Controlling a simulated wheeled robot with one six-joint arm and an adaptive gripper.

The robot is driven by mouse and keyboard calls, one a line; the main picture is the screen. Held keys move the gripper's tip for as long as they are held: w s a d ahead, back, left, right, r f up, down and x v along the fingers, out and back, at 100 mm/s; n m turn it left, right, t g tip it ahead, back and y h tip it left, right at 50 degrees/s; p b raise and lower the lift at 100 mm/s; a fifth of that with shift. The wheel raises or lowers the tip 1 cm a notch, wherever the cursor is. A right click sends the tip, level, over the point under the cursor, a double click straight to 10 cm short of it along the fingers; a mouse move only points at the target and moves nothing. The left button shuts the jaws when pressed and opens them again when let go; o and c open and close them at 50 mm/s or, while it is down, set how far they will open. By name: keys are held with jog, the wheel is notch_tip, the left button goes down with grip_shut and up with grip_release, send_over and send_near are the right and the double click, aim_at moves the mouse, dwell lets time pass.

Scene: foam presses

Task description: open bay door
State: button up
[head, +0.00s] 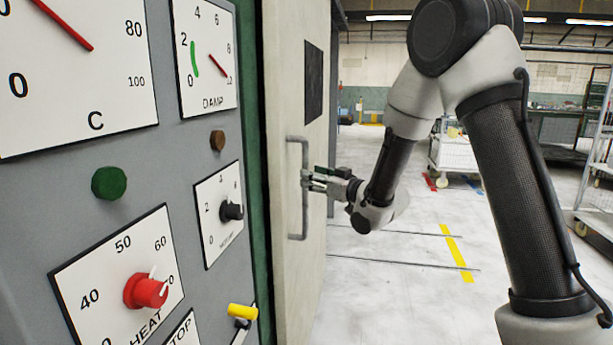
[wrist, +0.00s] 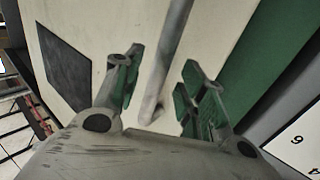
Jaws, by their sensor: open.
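The bay door (head: 292,90) is a cream panel with a dark window, seen at a steep angle in the head view; it also fills much of the wrist view (wrist: 90,22). A grey vertical bar handle (head: 304,220) stands out from it. My gripper (head: 308,181) is at the handle's mid height. In the wrist view my gripper (wrist: 160,90) is open, with green-padded fingers spread apart. The handle bar (wrist: 166,60) runs between the two fingers there, apart from both pads. I cannot tell whether the door is fully shut.
A grey control panel (head: 180,140) with dials and knobs stands at the left, beside the green door frame (head: 252,150). Its yellow-tipped lever (head: 242,311) sticks out low. A white cart (head: 455,155) and a rack (head: 600,160) stand farther back right. The floor (head: 400,290) between is clear.

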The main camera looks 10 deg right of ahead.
jog(key=v, duration=0.8)
jog(key=shift+d, duration=0.1)
